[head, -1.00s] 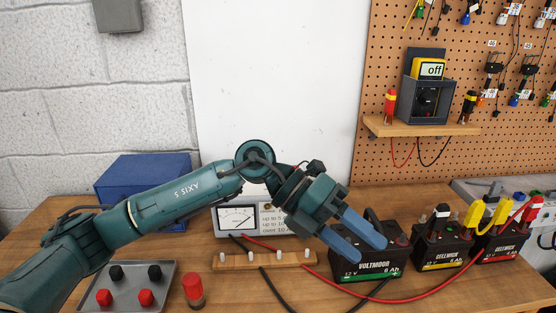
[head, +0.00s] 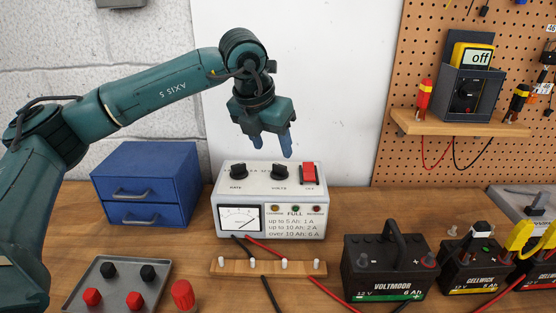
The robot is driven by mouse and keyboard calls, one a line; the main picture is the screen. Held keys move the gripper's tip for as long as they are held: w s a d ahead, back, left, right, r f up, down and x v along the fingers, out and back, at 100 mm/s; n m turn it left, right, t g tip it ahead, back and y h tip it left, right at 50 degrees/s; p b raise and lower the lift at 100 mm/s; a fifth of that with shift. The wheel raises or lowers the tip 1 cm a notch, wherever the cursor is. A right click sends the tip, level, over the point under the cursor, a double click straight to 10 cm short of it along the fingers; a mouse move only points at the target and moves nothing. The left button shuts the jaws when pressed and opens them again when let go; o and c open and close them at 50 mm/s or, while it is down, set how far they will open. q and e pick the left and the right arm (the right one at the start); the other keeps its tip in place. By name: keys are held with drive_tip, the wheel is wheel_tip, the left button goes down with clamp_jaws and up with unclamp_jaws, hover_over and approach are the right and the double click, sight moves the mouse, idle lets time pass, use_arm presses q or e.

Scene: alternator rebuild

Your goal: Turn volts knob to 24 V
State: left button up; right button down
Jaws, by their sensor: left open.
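The charger (head: 269,200) is a light grey box on the bench with a dial meter on its front. On its sloped top are the rate knob (head: 238,172), the black volts knob (head: 280,172) in the middle, and a red switch (head: 308,174). The volts knob's pointer setting is too small to read. My left gripper (head: 273,150) is open and empty, pointing down with blue fingers. It appears above and slightly behind the volts knob, apart from it. My right gripper is not in view.
A blue drawer cabinet (head: 147,183) stands left of the charger. A metal tray (head: 112,285) with red and black caps is at front left. A wooden strip with pegs (head: 268,268) lies before the charger. The Voltmoor battery (head: 388,266) and other batteries stand right. A multimeter (head: 472,85) reads off.

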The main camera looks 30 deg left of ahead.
sight(279, 165)
use_arm(q)
drive_tip(key=x, duration=0.5)
drive_tip(key=shift+w+f, duration=0.1)
drive_tip(key=shift+f, duration=0.2)
drive_tip(key=shift+w+f, duration=0.15)
drive_tip(key=shift+f, duration=0.2)
drive_tip(key=c, duration=1)
